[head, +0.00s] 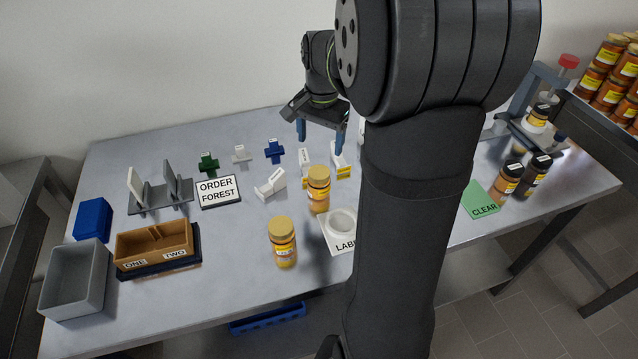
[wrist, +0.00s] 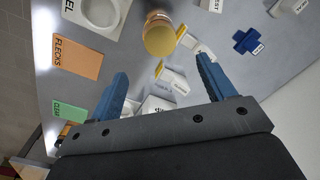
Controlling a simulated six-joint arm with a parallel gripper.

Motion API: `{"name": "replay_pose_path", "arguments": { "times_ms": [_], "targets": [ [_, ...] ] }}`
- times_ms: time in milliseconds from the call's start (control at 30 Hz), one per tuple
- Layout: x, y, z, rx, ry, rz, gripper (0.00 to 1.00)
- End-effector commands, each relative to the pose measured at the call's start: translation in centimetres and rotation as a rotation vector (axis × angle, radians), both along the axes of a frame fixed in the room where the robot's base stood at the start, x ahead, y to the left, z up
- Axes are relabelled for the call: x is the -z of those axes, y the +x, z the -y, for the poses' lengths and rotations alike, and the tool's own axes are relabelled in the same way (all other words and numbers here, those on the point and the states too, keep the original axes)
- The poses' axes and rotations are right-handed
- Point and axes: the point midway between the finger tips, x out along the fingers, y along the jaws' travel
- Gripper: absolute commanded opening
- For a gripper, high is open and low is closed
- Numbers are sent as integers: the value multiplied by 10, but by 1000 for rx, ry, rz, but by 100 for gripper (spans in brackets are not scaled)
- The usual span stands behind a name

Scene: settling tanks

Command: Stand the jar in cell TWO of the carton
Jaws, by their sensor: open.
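The brown carton (head: 128,244) stands at the front left, with cells marked ONE on the left and TWO on the right; I see no jar in it. One amber jar (head: 283,244) with a gold lid stands upright right of the carton. Another gold-lidded jar (head: 318,192) stands behind it, beside the white LABEL plate (head: 337,240). I cannot tell which jar the task means. My gripper (head: 320,132) is open and empty above the back of the table.
A grey bin (head: 75,282) and a blue block (head: 93,220) flank the carton's left side. Several coloured crosses are at the back. Two darker jars stand near the green CLEAR card (head: 479,200).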

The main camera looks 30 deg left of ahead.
Motion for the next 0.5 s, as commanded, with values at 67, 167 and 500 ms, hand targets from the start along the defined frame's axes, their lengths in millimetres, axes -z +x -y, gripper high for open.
{"name": "replay_pose_path", "arguments": {
  "times_ms": [67,167,500],
  "targets": [
    [-8,0,2,163,11,-2,75],
    [-15,-1,3,376,23,-10,75],
    [-43,-5,8,1095,64,-52,75]
  ]
}}
